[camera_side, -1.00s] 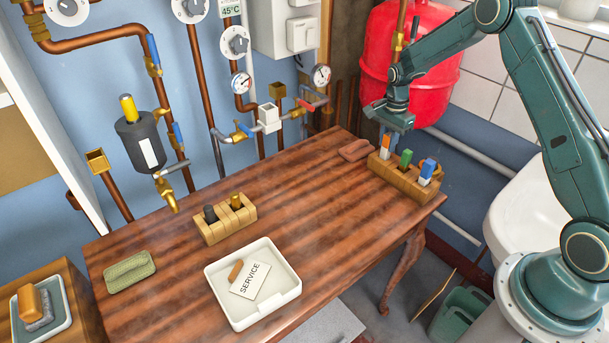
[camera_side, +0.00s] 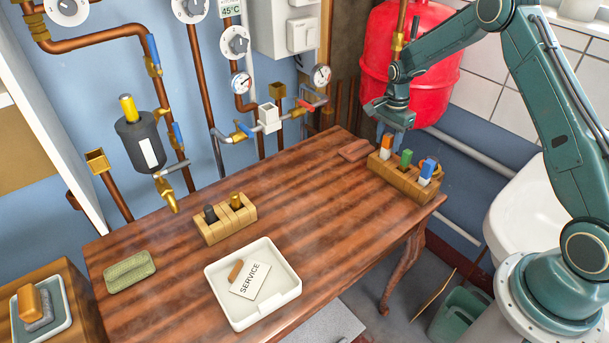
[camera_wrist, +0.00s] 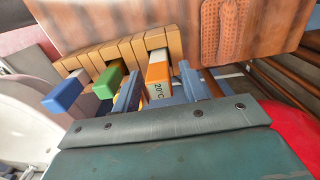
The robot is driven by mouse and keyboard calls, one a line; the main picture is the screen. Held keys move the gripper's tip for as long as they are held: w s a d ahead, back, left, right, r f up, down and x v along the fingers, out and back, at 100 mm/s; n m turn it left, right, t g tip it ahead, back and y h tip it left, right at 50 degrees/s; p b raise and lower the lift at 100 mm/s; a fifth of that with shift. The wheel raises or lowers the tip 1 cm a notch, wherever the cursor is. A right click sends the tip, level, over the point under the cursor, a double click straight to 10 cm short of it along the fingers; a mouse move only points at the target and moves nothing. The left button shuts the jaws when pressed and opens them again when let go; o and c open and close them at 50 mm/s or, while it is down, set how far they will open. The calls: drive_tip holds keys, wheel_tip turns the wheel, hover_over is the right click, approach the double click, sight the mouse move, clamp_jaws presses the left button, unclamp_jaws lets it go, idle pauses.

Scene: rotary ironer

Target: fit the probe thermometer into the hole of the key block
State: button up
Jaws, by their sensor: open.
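The probe thermometer, white and orange with a 20°C label (camera_wrist: 158,76), stands in the right-hand wooden rack (camera_side: 403,181), beside a green-topped and a blue-topped piece. It also shows in the side view (camera_side: 386,143). My gripper (camera_wrist: 162,88) is open, with one finger on each side of the thermometer in the wrist view; I cannot tell whether they touch it. In the side view my gripper (camera_side: 382,129) is just above the thermometer. A second wooden block (camera_side: 226,222), holding a black and a brass-coloured peg, is mid-table and seems to be the key block; its free hole is unclear.
A white tray (camera_side: 283,304) with a SERVICE card lies at the table's front. A green pad (camera_side: 130,271) lies at left, a reddish-brown pad (camera_side: 355,151) behind the rack. Pipes and valves line the back wall; a red tank (camera_side: 440,75) stands behind my gripper.

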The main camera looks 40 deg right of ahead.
wheel_tip(320, 180, up, 12)
drive_tip(key=shift+f, duration=0.25)
idle(0.3)
drive_tip(key=shift+r, duration=0.1)
idle(0.4)
drive_tip(key=s+a+r+n+t, duration=0.1)
drive_tip(key=s+a+r+n, duration=0.3)
drive_tip(key=s+a+r, duration=0.3)
drive_tip(key=s+a+r+n+t, duration=0.2)
drive_tip(key=s+a+r+n, duration=0.35)
drive_tip(key=r, duration=0.35)
drive_tip(key=s+a+n+t, duration=0.1)
drive_tip(key=s+a+n, duration=0.2)
drive_tip(key=s, duration=0.7)
drive_tip(key=s+a+n+t, duration=0.1)
drive_tip(key=s+a+n, duration=0.2)
drive_tip(key=s, duration=0.6)
drive_tip(key=shift+s+r+n+t, duration=0.15)
drive_tip(key=shift+s+n+t, duration=0.2)
drive_tip(key=shift+n, duration=0.9)
